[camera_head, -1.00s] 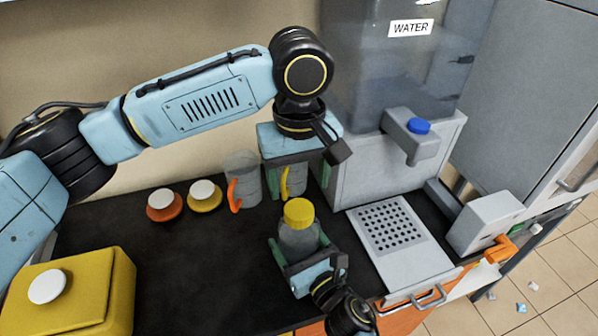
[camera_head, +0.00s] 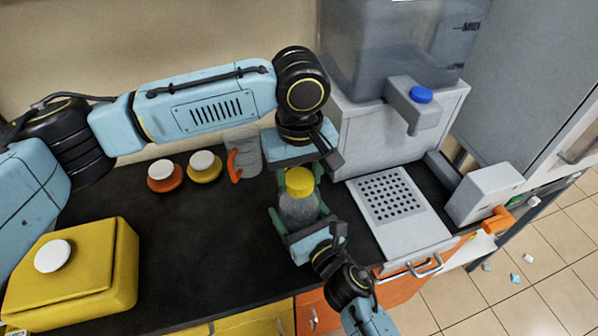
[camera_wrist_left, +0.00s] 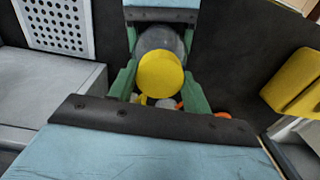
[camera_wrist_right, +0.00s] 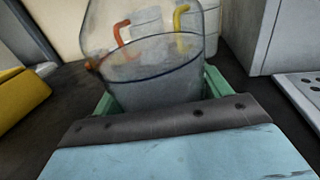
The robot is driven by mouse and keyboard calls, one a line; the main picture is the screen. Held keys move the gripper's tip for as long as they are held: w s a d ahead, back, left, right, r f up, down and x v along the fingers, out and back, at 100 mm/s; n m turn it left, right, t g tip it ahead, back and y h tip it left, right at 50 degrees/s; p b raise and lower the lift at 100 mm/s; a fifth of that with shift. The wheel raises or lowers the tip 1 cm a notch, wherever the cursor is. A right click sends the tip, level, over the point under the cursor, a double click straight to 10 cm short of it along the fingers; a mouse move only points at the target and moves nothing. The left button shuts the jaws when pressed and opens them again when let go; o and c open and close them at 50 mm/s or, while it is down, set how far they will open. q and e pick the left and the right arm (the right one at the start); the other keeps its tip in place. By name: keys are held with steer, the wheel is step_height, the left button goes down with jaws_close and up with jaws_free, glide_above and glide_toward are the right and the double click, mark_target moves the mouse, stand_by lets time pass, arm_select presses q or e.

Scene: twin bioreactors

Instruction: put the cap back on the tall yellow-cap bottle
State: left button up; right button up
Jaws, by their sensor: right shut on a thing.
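The tall clear bottle (camera_head: 298,210) stands upright at the middle of the counter, with its yellow cap (camera_head: 299,181) on top. How tightly the cap sits cannot be told. My right gripper (camera_head: 297,225) is shut around the bottle's body from the front; the right wrist view shows the bottle (camera_wrist_right: 155,75) between its green fingers. My left gripper (camera_head: 299,178) points down over the bottle top. In the left wrist view, its green fingers stand on either side of the cap (camera_wrist_left: 160,75), apparently with small gaps.
A mug with an orange handle (camera_head: 245,157) stands behind, left of my left gripper. A yellow box (camera_head: 75,275) is front left. The water dispenser (camera_head: 395,125) and perforated tray (camera_head: 418,238) are right.

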arm_select(q)
steer(key=c, duration=0.6)
steer(key=m, duration=1.7)
steer(key=shift+m, duration=0.3)
steer(key=m, duration=0.3)
steer(key=shift+m, duration=0.4)
steer(key=m, duration=0.7)
steer(key=o, duration=1.2)
